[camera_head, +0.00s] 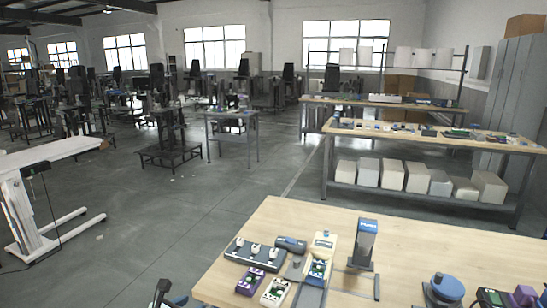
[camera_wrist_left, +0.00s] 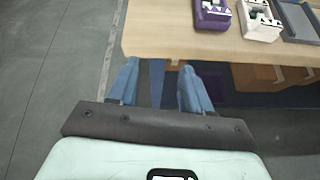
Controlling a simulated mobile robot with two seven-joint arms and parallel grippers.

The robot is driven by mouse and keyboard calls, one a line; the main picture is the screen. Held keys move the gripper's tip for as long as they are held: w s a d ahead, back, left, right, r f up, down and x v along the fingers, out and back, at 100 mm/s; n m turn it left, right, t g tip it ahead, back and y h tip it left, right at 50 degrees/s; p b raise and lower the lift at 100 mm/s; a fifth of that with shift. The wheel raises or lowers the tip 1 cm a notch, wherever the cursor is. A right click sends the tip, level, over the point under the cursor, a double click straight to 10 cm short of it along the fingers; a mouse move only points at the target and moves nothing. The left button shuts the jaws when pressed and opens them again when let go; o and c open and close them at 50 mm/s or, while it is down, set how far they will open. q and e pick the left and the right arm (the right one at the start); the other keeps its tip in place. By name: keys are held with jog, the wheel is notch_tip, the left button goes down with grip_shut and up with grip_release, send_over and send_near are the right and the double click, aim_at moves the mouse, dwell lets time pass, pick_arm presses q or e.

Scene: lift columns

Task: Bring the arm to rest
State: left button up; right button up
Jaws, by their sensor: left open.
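My left gripper (camera_head: 170,293) shows at the bottom edge of the head view, just left of the near wooden table (camera_head: 400,240). In the left wrist view its two bluish fingers (camera_wrist_left: 158,68) stand apart with nothing between them. They point toward the table's edge (camera_wrist_left: 180,48) and appear short of it, over the floor. Most of my left arm is out of the head view. My right gripper is in neither view.
On the near table are a purple pedal (camera_head: 250,281), a white pedal (camera_head: 275,292), a dark multi-switch board (camera_head: 257,252) and an upright blue-grey stand (camera_head: 364,243). A blue round device (camera_head: 445,289) is at right. Open floor (camera_head: 150,220) lies left of the table.

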pick_arm(q)
jog(key=s+d+f+m+g+y+p, duration=0.1)
jog(key=s+f+m+g+p, duration=0.1)
jog(key=s+f+m, duration=0.45)
jog(key=s+d+f+m+g+p, duration=0.1)
jog(key=s+f+g, duration=0.25)
jog(key=f, duration=0.65)
jog(key=s+d+f+m+g+y+p, duration=0.15)
jog(key=s+f+m, duration=0.3)
jog(key=f, duration=0.45)
jog(key=s+d+f+m+g+p, duration=0.1)
jog(key=s+m, duration=0.3)
jog(key=s, duration=0.4)
jog(key=s+d+f+m+g+h+p, duration=0.1)
jog(key=s+d+f+m+g+p, duration=0.1)
jog(key=s+m, duration=0.3)
jog(key=s+d+f+m+g+h+p, duration=0.1)
jog(key=s+m, duration=0.4)
jog(key=s, duration=0.6)
jog(key=d+f+g+p, duration=0.1)
jog(key=d, duration=0.1)
jog(key=shift+s+d, duration=0.25)
jog(key=shift+d, duration=0.05)
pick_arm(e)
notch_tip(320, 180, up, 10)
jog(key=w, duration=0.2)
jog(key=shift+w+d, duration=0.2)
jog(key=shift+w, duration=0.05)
